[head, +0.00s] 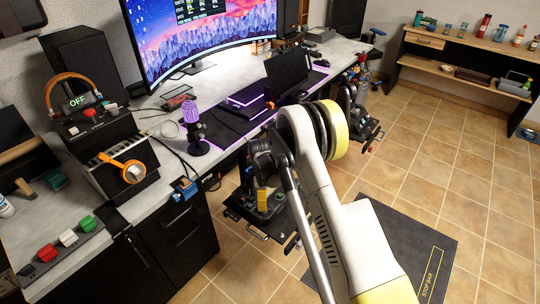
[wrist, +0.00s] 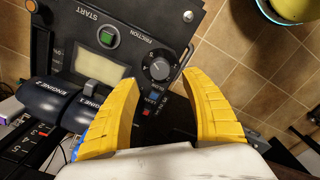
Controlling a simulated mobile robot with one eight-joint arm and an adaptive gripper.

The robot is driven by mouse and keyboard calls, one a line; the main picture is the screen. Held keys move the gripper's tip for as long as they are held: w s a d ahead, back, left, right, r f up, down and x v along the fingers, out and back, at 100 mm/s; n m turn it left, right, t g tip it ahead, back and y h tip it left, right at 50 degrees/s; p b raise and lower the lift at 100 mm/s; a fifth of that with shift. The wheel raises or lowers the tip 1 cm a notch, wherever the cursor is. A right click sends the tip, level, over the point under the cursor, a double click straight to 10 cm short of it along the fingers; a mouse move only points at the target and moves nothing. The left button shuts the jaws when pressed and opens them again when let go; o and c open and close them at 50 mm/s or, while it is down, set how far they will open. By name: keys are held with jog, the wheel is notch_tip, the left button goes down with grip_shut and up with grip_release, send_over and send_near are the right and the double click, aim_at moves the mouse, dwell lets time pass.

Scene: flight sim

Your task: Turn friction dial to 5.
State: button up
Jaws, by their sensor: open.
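The friction dial (wrist: 158,66) is a round dark knob under a "FRICTION" label on a dark panel, at the upper middle of the wrist view. Its pointer setting is too small to read surely. My gripper (wrist: 168,92) has two yellow fingers spread apart and empty. The fingertips lie just below the dial and to either side of it in the picture, and do not visibly touch it. In the head view my arm (head: 312,145) reaches toward the desk's front edge, and the gripper (head: 264,200) shows small and partly hidden by the arm.
Beside the dial are a green START button (wrist: 108,36), a blank display (wrist: 101,65) and levers marked ENGINE (wrist: 55,105). A yellow round part (wrist: 290,8) shows at the upper right. The desk (head: 150,200) holds a monitor (head: 210,35) and other controls.

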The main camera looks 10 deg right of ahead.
jog(key=s+d+r+m+t, duration=0.1)
jog(key=s+r+m, duration=0.1)
jog(key=r, duration=1)
jog(key=s+r+m+t, duration=0.1)
jog(key=s+r+m, duration=0.1)
jog(key=r, duration=1)
jog(key=shift+s+d+m, duration=0.4)
jog(key=shift+m, duration=0.1)
jog(key=shift+r, duration=0.15)
